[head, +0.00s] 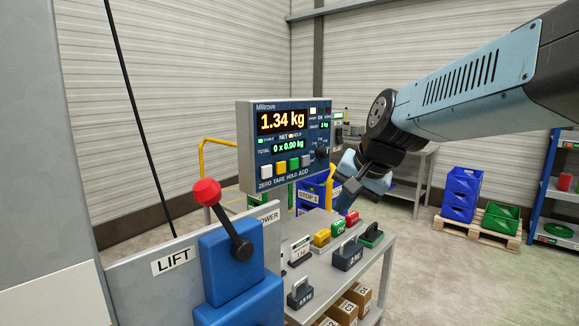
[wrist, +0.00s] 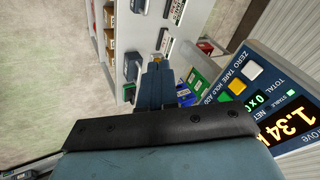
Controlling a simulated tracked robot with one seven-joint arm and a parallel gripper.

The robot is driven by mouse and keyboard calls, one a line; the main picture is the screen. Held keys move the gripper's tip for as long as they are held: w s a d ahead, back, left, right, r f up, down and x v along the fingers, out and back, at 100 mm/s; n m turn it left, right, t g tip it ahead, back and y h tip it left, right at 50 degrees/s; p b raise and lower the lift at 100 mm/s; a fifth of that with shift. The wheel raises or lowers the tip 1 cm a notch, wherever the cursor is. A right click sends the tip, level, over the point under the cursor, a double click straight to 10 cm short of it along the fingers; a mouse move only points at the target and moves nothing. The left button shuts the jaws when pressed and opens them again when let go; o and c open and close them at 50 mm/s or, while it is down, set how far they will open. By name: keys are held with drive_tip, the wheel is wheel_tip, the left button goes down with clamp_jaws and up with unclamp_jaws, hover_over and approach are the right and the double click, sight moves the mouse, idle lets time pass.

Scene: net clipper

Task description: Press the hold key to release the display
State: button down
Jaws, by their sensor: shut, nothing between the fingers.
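The weighing display (head: 243,140) faces me in the head view, reading 1.34 kg above a lower line of 0 x 0.00 kg. A small amber lamp shows lit in the row under the main figure. In the wrist view the hold key (wrist: 224,97) is partly in sight, right of my gripper. My gripper (head: 344,204) is shut and empty, right of and below the display, apart from it. It also shows in the wrist view (wrist: 158,68).
A grey bench (head: 377,262) below my gripper carries several weights and a green and a yellow block. A blue lift box (head: 232,262) with a red-knobbed lever stands at front left. Blue and green bins (head: 461,190) sit on a pallet at right.

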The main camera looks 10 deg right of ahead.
sight(294, 164)
drive_tip(key=w+d+m+t, duration=0.1)
drive_tip(key=w+d+m, duration=0.1)
drive_tip(key=w+m, duration=0.4)
drive_tip(key=w+d+m+t+y, duration=0.1)
drive_tip(key=w+m, duration=0.5)
drive_tip(key=w, duration=0.9)
drive_tip(key=shift+w+d+r+m, duration=0.2)
drive_tip(key=shift+d+m, duration=0.1)
drive_tip(key=shift+d, duration=0.5)
drive_tip(key=w+a, duration=0.5)
drive_tip(key=w, duration=0.2)
drive_tip(key=shift+w+a, duration=0.55)
drive_tip(key=shift+w, duration=0.05)
idle(1.5)
idle(0.4)
drive_tip(key=shift+s+d, duration=0.45)
drive_tip(key=shift+s, duration=0.2)
drive_tip(key=shift+s, duration=0.1)
